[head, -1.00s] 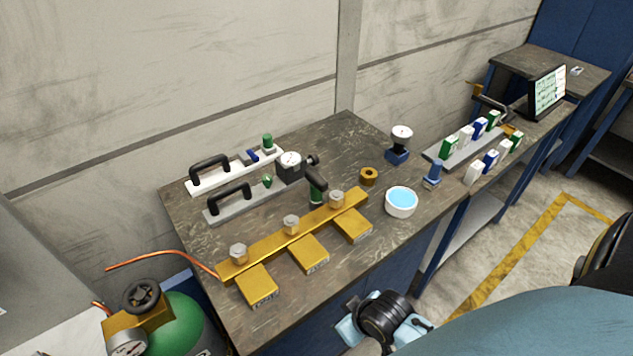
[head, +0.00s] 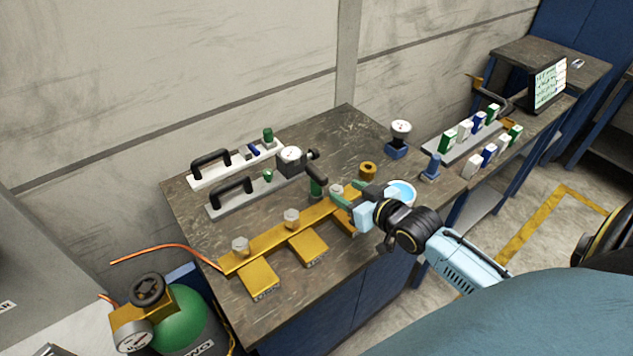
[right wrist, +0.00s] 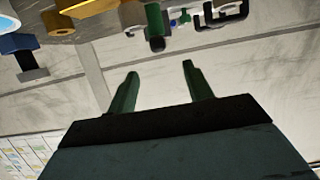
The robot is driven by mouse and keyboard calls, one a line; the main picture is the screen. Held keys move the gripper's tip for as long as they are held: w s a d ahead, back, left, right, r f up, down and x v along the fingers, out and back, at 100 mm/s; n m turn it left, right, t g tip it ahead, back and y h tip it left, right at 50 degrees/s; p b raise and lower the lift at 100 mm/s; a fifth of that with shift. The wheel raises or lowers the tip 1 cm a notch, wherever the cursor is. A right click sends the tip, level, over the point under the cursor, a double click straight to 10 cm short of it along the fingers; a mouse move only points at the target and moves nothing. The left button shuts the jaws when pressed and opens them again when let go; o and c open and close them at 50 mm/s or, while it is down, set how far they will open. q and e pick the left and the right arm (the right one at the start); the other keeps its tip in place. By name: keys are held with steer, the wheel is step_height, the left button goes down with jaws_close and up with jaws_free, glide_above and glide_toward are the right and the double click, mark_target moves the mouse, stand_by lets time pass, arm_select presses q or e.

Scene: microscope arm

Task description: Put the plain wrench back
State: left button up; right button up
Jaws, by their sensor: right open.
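No thing shows clearly as a plain wrench; a green upright tool with a dark crosswise head (head: 316,180) stands behind the brass manifold (head: 275,245), and I cannot tell if it is the wrench. It also shows upside down at the top of the right wrist view (right wrist: 155,25). My right gripper (head: 343,200) is open, with its green fingers over the right end of the manifold, near its right hex nut. In the right wrist view the fingers (right wrist: 160,72) stand apart with nothing between them. My left gripper is out of view.
A white bowl of blue liquid (head: 404,192) is partly behind my right gripper. A brass ring (head: 367,170), a blue-based gauge (head: 400,138) and a blue upright piece (head: 431,168) stand nearby. Two handled plates (head: 222,208) lie at the back left. A green cylinder (head: 178,315) stands front left.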

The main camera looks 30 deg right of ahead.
mark_target(319, 172)
steer(key=x, duration=0.9)
steer(key=r+x, duration=0.1)
steer(key=x, duration=0.3)
steer(key=shift+w+d+f+b, duration=0.1)
steer(key=shift+w+b, duration=0.3)
jaws_close()
